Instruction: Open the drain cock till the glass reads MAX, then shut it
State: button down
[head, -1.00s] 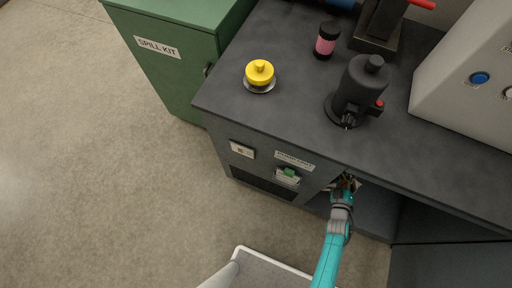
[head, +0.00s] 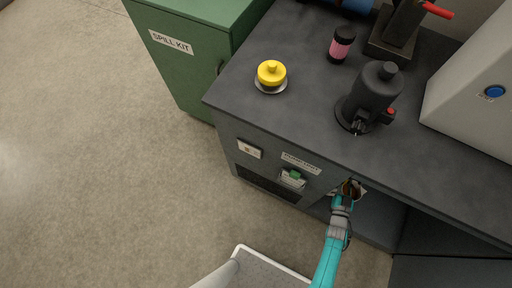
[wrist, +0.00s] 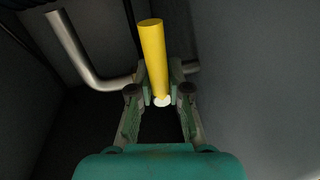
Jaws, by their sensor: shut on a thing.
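In the wrist view, the yellow lever of the drain cock (wrist: 154,58) stands nearly upright in the picture, leaning slightly left, with a white tip at its lower end. My gripper (wrist: 161,98) is shut on the lever near that end, one finger on each side. A bent grey metal pipe (wrist: 78,50) comes down from the upper left and runs behind the lever to the right. In the head view, my gripper (head: 350,192) is at the bench's open front, under the worktop edge, and the lever cannot be made out. I cannot identify the glass or its MAX mark.
The dark bench (head: 290,125) carries a yellow-topped round item (head: 271,74), a pink-banded bottle (head: 341,45) and a black cylindrical device (head: 372,92). A green spill kit cabinet (head: 185,75) stands left. A smooth grey wall (wrist: 260,80) is close on the wrist view's right.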

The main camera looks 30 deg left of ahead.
jog(key=shift+a, duration=0.1)
jog(key=c, duration=1)
grip_release()
jog(key=shift+c, duration=0.2)
jog(key=s+d, duration=0.2)
jog(key=s, duration=0.9)
jog(key=shift+s+d, duration=0.15)
jog(key=shift+s, duration=0.25)
